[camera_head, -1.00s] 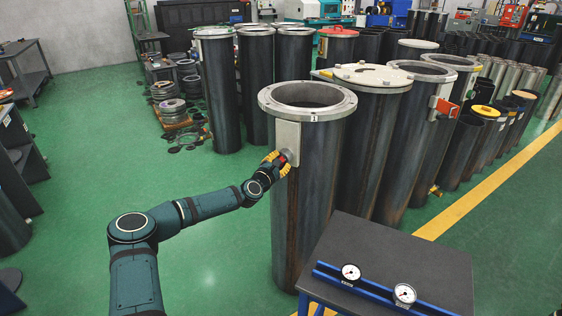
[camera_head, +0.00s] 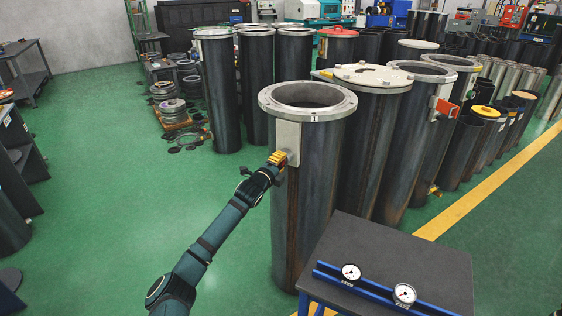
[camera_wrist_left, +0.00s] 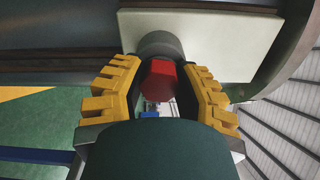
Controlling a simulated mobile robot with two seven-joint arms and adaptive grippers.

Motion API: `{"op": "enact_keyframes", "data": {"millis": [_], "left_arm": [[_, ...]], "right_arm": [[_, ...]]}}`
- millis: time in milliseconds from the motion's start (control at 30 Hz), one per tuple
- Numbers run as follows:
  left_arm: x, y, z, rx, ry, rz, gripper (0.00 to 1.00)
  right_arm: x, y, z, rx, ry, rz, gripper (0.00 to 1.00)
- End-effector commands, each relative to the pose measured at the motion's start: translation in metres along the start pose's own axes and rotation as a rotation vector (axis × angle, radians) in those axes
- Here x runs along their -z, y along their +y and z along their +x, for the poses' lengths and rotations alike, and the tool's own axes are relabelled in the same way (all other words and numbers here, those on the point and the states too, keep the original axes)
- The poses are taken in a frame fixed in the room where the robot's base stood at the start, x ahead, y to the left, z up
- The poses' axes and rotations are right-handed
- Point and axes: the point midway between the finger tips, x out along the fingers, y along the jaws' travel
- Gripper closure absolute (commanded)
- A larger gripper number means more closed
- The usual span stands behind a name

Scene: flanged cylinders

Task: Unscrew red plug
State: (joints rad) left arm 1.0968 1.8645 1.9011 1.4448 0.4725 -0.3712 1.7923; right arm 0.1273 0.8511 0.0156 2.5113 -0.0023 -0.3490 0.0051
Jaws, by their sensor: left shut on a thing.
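My left gripper (camera_head: 277,159), with yellow fingers, is at the grey plate (camera_head: 288,138) on the upper side of the nearest dark flanged cylinder (camera_head: 312,200). In the left wrist view, the red plug (camera_wrist_left: 159,82) sits between the two fingers (camera_wrist_left: 160,72), in front of a round grey boss (camera_wrist_left: 160,45) on the pale plate (camera_wrist_left: 235,45). The gripper is shut on the red plug. In the head view the fingers hide most of the plug. I cannot tell how far it sits in the boss. My right gripper is not in view.
A dark-topped table (camera_head: 400,255) with two dial gauges (camera_head: 404,294) stands at the front right. More flanged cylinders (camera_head: 375,140) stand close behind and to the right. The green floor (camera_head: 130,170) to the left is clear.

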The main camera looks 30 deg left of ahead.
Motion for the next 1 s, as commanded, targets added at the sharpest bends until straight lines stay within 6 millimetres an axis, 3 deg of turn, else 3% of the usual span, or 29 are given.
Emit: {"op": "enact_keyframes", "data": {"millis": [67, 1000], "left_arm": [[0.001, -0.003, 0.001, 0.007, 0.002, -0.177, 1.0], [-0.001, -0.003, -0.03, 0.002, -0.001, -0.136, 1.0]], "right_arm": [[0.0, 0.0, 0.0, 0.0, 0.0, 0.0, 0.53], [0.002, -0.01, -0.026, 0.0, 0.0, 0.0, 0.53]]}}
